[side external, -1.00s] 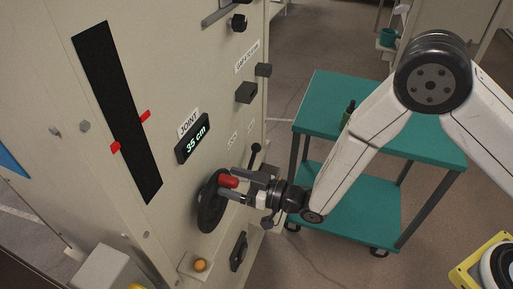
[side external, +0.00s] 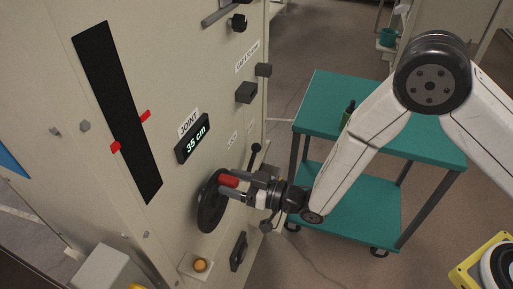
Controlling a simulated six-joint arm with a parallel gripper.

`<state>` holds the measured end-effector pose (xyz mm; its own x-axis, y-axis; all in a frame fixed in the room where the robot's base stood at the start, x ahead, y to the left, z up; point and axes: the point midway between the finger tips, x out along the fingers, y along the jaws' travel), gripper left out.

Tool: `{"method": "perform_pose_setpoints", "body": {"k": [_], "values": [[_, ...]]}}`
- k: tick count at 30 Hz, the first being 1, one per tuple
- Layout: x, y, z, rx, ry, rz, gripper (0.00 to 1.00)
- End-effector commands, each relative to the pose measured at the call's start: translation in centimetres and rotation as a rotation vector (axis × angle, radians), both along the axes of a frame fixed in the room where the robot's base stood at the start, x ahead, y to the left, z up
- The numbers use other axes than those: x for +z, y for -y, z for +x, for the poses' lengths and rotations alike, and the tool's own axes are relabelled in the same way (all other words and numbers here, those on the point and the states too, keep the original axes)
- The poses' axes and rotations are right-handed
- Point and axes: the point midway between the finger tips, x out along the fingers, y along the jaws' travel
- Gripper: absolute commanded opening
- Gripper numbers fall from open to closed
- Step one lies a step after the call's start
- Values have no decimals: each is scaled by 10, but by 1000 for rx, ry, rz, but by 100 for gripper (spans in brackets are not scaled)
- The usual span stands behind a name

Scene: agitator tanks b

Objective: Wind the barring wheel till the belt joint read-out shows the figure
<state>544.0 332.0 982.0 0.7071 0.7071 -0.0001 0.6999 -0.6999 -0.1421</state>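The barring wheel (side external: 210,210) is a dark disc on the lower part of the pale cabinet face. Its red handle (side external: 228,181) sticks out near the top of the wheel. My gripper (side external: 237,187) is at this handle, with one finger on each side, and looks shut on it; the far finger is partly hidden. The joint read-out (side external: 194,138) shows "35 cm" under a "JOINT" label (side external: 188,122). The black belt strip (side external: 118,115) is to its left, with red markers (side external: 145,116) at its edges.
A small black lever (side external: 255,149) is just above my gripper. An orange button (side external: 200,265) and a dark switch (side external: 239,251) are below the wheel. Dark blocks (side external: 246,92) stick out higher up. A teal trolley (side external: 420,145) stands behind my arm.

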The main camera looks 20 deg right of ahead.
Motion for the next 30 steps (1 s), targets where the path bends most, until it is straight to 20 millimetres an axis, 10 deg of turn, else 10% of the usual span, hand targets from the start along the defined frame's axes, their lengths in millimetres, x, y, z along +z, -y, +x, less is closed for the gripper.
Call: {"method": "perform_pose_setpoints", "body": {"k": [6,30], "values": [[0,0,0,0,0,0,0],[3,-14,-15,2,216,-218,0]]}}
